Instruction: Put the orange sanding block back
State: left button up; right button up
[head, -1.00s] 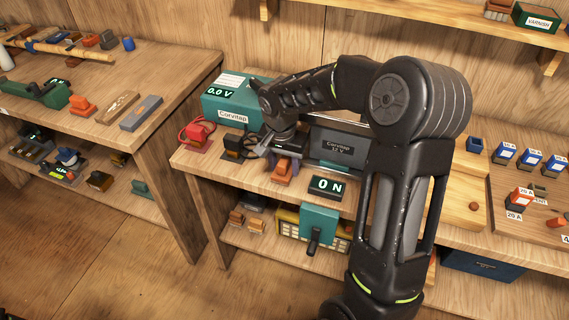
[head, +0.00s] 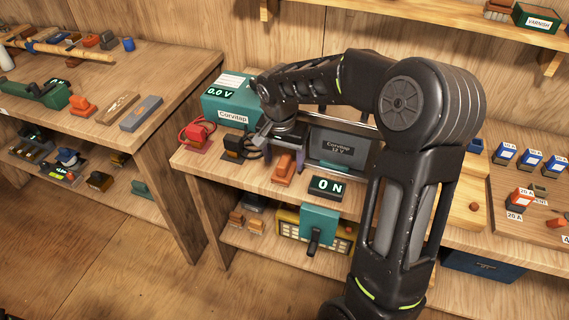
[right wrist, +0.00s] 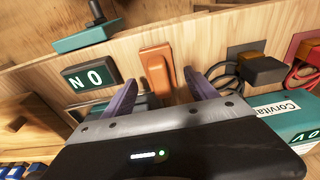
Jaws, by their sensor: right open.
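An orange block (head: 284,169) with a raised grip lies on the middle bench, just left of the ON sign. My right gripper (head: 285,156) is open above and behind it, partly hidden by its own wrist. In the right wrist view, the orange block (right wrist: 157,70) shows between and beyond the two purple fingers (right wrist: 160,82); I cannot tell whether they touch it. A similar orange block (head: 82,106) lies on the left bench, beside a brown block and a grey block. My left gripper is out of view.
The ON sign (head: 326,188) stands right of the orange block. A black clamp with cable (head: 233,146), a red clamp (head: 197,134) and the teal Corvitap box (head: 232,103) are to its left. A grey Corvitap unit (head: 340,148) stands behind. My arm hides part of the bench.

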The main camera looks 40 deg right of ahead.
aim_at(282, 164)
jog(key=r, duration=0.5)
jog(key=a+r, duration=0.1)
jog(key=r, duration=0.2)
jog(key=shift+s+r, duration=0.35)
jog(key=shift+s, duration=0.05)
